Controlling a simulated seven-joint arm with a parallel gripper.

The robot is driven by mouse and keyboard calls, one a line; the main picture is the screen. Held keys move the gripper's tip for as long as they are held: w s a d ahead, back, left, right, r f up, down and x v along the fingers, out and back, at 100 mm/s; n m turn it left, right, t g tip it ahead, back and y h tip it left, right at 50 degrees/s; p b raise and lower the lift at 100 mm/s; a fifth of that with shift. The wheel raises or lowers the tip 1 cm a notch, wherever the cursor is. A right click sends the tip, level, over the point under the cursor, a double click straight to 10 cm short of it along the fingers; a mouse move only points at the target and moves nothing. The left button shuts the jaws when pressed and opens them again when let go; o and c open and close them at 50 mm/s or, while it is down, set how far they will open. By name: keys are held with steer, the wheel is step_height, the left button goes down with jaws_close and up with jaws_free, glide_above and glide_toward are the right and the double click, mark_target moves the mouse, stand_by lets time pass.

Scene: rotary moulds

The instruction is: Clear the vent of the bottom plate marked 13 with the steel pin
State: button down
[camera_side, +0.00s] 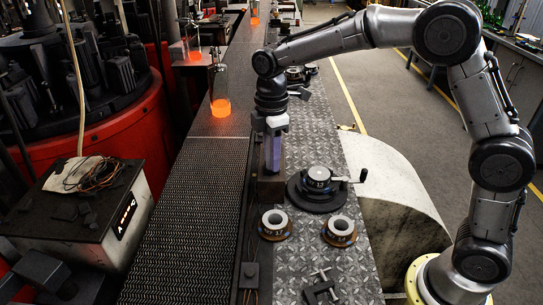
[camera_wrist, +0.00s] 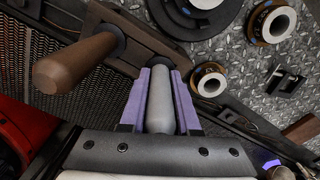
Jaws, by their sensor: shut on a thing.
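The round dark plate assembly (camera_side: 317,193) stands on the diamond-plate bench, with the mark 13 on its light hub and a crank at its right. A vent cannot be made out. My gripper (camera_side: 272,166) points down just left of it, over a dark brown rack (camera_side: 269,188). In the wrist view, my gripper's purple fingers (camera_wrist: 161,78) are shut on a smooth grey cylindrical handle (camera_wrist: 161,108), apparently the steel pin's. Its lower end is hidden at the rack. A tool with a brown wooden handle (camera_wrist: 72,68) stands in the same rack, beside my fingers.
Two ring-shaped pieces (camera_side: 275,224) and (camera_side: 340,231) sit on the bench nearer the camera, with a small dark clamp-like fixture (camera_side: 321,288) in front. A mesh conveyor (camera_side: 185,200) runs along the left, bearing a glowing orange piece (camera_side: 220,107).

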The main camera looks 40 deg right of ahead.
step_height(320, 180, up, 9)
steer(key=shift+f, duration=0.2)
steer(key=shift+r, duration=0.2)
steer(key=s+d+r, duration=0.2)
steer(key=s+d, duration=0.6)
steer(key=shift+w+d+f, duration=0.15)
steer(key=shift+f, duration=1.2)
steer(key=shift+w+d+f, duration=0.1)
steer(key=shift+d+f, duration=0.05)
steer(key=shift+f, duration=1.2)
steer(key=shift+f, duration=0.6)
step_height(320, 180, up, 7)
stand_by(0.7)
stand_by(0.4)
